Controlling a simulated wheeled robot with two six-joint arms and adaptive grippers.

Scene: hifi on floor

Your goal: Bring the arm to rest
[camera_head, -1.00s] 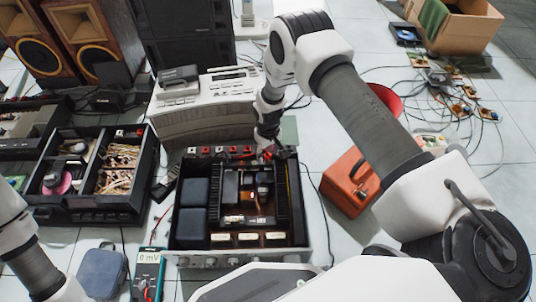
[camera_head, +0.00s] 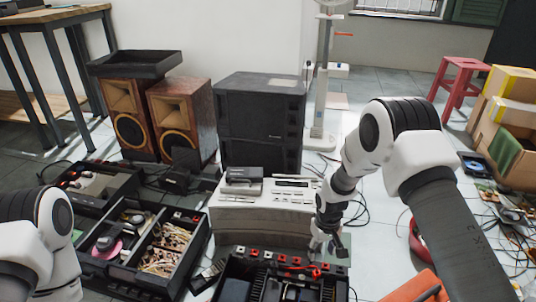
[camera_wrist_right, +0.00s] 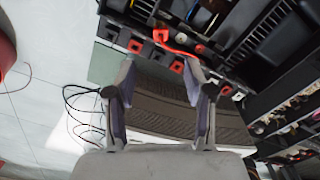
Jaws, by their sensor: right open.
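My right arm (camera_head: 395,150) reaches in from the right in the head view. Its gripper (camera_head: 328,246) points down near the back edge of the open amplifier (camera_head: 240,268). In the right wrist view the two fingers of the gripper (camera_wrist_right: 158,75) are apart with nothing held between them. A red lead (camera_wrist_right: 178,44) lies at the red and black terminals (camera_wrist_right: 135,46) just beyond the fingertips. My left arm (camera_head: 40,245) shows only in part at the lower left, and its gripper is out of frame.
A light-coloured device (camera_head: 265,212) stands behind the amplifier. A parts tray (camera_head: 130,272) lies to the left. Wooden speakers (camera_head: 185,110) and a black cabinet (camera_head: 260,125) stand farther back. Cartons (camera_head: 510,130) and a red stool (camera_head: 460,80) are at the right.

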